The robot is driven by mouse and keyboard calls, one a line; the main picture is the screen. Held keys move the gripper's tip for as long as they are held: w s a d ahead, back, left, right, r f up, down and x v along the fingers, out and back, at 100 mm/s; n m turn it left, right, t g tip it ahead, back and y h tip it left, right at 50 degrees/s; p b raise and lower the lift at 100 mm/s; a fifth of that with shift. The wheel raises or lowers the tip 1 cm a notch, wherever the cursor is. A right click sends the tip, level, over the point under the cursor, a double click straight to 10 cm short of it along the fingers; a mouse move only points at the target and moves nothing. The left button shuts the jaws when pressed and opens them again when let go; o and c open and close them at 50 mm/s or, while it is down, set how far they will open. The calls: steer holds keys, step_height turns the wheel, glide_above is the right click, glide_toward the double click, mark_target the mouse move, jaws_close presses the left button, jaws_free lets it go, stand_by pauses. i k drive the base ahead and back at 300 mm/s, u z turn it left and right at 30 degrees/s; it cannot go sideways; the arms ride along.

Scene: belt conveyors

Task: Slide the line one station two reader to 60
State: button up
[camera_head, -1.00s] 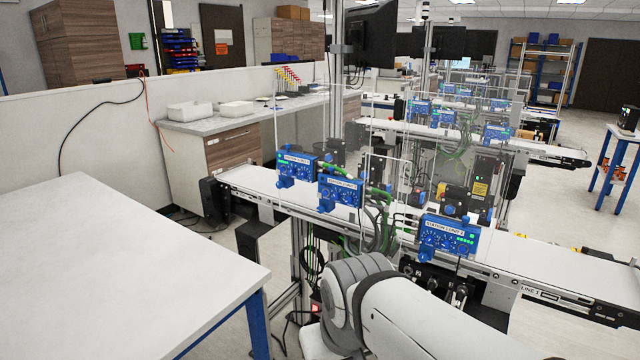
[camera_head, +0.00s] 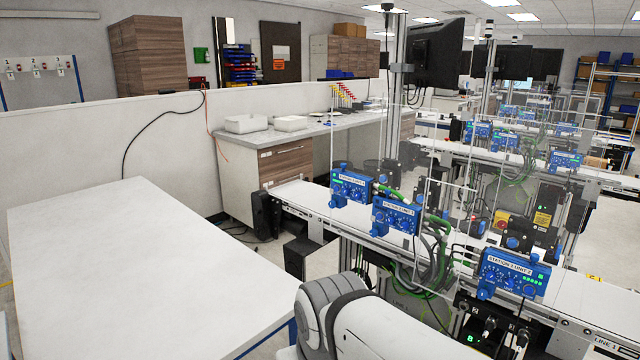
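The nearest conveyor, marked LINE 1 (camera_head: 606,344), carries several blue units with white label plates. The right-hand blue unit (camera_head: 513,274) has a label that seems to read station 2, with knobs and green lights. Two more blue units, a middle one (camera_head: 396,216) and a left one (camera_head: 351,187), stand farther left; their labels seem to read station 1. I cannot make out a slider or any setting, nor tell which part is the reader. My arm shows at the bottom centre, in front of the conveyor; my gripper is not in view.
A white table (camera_head: 130,265) fills the left foreground. A low partition wall (camera_head: 70,150) runs behind it. A counter with white trays (camera_head: 246,124) stands beyond. More conveyor lines with blue units (camera_head: 505,140) lie behind clear panels at right. A black monitor (camera_head: 437,52) hangs above.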

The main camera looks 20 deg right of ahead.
mark_target(414, 215)
steer(key=u, duration=0.1)
steer(key=i, duration=1.2)
steer(key=z, duration=0.65)
